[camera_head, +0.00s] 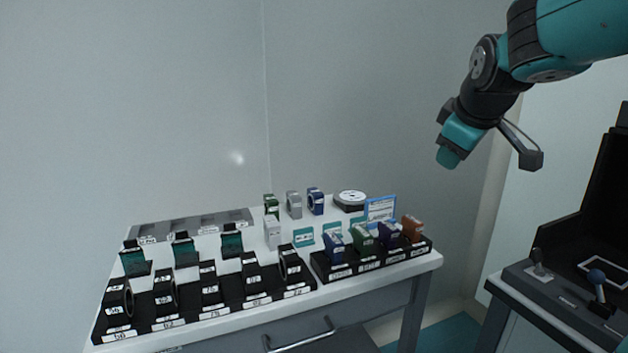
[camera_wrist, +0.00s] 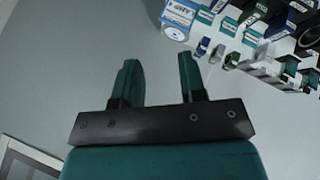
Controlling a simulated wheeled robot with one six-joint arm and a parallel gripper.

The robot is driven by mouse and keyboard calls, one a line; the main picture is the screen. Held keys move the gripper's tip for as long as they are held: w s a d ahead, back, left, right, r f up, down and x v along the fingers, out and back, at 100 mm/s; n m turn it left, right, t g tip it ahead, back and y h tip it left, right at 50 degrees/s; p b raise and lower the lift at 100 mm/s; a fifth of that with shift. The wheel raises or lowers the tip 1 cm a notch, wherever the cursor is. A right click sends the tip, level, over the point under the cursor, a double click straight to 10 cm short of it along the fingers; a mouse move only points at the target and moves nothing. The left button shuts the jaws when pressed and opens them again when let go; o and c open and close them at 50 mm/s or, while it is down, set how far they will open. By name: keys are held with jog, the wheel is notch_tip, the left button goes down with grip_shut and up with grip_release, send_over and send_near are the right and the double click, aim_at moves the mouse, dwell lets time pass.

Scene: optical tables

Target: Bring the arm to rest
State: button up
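My arm reaches in from the upper right of the head view, with my gripper (camera_head: 448,157) pointing down and to the left in the air, above and to the right of the white table (camera_head: 376,284). In the wrist view my gripper (camera_wrist: 158,82) shows two teal fingers spread apart. Nothing is between them. The gripper touches nothing in either view.
The table carries black racks (camera_head: 210,312) with labelled holders, a coloured row of mounts (camera_head: 362,241), a round white-topped disc (camera_head: 350,197) and a blue-framed sign (camera_head: 381,208). A dark station with a joystick (camera_head: 597,280) stands at the right. Pale walls rise behind.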

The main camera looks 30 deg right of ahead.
jog(key=a+f+n+y, duration=0.2)
jog(key=a+f+y, duration=0.25)
jog(key=a, duration=0.95)
jog(key=s+a+f+n+g+y, duration=0.1)
jog(key=s+a+f+g+y, duration=0.2)
jog(key=s+a, duration=0.5)
jog(key=s+a+f+n+g+y, duration=0.1)
jog(key=s+a+f+g, duration=0.3)
jog(key=a, duration=0.6)
notch_tip(320, 180, up, 15)
jog(key=s+p, duration=0.2)
jog(key=p, duration=1.3)
jog(key=shift+s+a+f, duration=0.15)
jog(key=shift+s, duration=0.1)
